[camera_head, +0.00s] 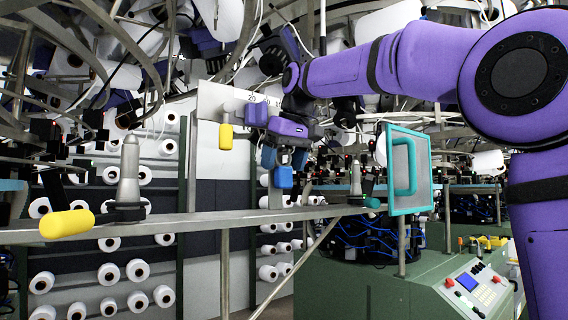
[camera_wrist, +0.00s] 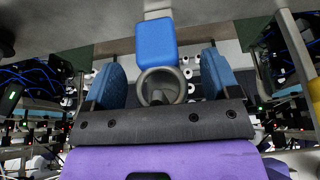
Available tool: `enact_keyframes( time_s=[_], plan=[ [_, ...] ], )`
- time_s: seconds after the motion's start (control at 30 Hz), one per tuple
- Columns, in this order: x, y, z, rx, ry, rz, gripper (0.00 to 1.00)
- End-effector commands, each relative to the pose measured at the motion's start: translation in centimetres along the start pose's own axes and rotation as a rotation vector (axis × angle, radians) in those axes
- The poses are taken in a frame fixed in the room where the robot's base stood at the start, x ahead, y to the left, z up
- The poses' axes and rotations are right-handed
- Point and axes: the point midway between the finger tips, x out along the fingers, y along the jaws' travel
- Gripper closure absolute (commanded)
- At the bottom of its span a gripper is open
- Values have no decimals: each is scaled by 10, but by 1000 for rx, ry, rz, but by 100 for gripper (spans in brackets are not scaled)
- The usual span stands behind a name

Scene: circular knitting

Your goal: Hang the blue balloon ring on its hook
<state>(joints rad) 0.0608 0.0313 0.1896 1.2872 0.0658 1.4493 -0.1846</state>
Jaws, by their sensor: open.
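The blue balloon ring shows in the wrist view as a grey ring (camera_wrist: 160,87) with a blue block (camera_wrist: 156,45) attached. In the head view only its blue block (camera_head: 283,176) shows clearly, just below my gripper (camera_head: 278,158); my gripper hides most of the rest. In the wrist view my gripper (camera_wrist: 163,82) is open, with one blue finger on each side of the grey ring and visible gaps between. The pale board (camera_head: 208,102) with number marks stands behind my gripper. The blue ring's hook is hidden, so I cannot tell whether the ring rests on it.
A yellow-tabbed piece (camera_head: 226,136) hangs at the board's left. A metal rail (camera_head: 180,222) crosses below, carrying a grey cone (camera_head: 129,175) and a yellow-ended piece (camera_head: 67,224). A teal-framed panel (camera_head: 409,172) stands right. Curved metal tubes crowd above.

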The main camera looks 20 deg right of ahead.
Motion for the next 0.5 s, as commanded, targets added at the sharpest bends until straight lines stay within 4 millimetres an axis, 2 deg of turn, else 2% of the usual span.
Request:
enact_keyframes(
  time_s=[0.3, 0.5],
  plan=[
    [-65, 0, 1, 0, 16, 5, 18],
    [-93, 0, 2, 1, 19, 6, 18]
  ],
)
